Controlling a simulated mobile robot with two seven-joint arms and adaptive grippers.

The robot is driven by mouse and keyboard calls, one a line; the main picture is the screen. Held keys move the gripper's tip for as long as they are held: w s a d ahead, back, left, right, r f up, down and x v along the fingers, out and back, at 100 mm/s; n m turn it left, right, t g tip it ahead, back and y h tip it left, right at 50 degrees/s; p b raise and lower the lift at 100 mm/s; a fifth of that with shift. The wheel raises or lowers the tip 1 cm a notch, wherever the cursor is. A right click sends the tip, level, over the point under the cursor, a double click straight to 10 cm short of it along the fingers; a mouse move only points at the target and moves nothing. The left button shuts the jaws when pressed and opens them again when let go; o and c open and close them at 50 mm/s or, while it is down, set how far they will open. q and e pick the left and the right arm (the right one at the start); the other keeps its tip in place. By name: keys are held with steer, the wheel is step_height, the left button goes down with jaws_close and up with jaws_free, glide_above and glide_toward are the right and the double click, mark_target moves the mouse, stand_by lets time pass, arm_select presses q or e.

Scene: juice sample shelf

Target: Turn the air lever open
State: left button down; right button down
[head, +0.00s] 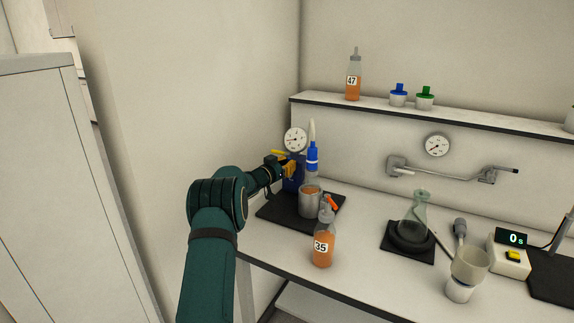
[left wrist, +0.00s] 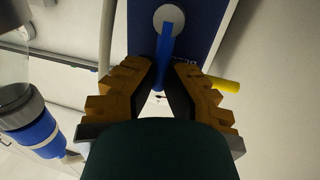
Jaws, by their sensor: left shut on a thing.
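The lever (left wrist: 165,50) is a blue bar on a round grey hub (left wrist: 168,18), fixed to the face of a dark blue box (left wrist: 208,22). It hangs down between the yellow-brown fingers of my left gripper (left wrist: 160,92), which is shut on its lower end. In the head view my left gripper (head: 288,169) is at the blue box (head: 293,184), below a round gauge (head: 295,139), and the lever is hidden there. A yellow handle (left wrist: 225,84) sticks out beside the right finger. My right gripper is out of view.
Bottle 35 (head: 323,246) stands close in front. A flask (head: 413,215) and timer (head: 509,256) are farther right. A wall shelf (head: 450,113) runs behind. Bare bench lies between the mats.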

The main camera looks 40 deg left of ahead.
arm_select(q)
steer(key=c, duration=1)
jaws_free()
steer(key=shift+w+d+r, duration=0.1)
steer(key=shift+r, duration=0.1)
steer(key=shift+c, duration=0.2)
steer(key=shift+o, duration=0.2)
steer(key=shift+f, duration=0.15)
steer(key=s, duration=1.2)
steer(key=shift+d, duration=0.2)
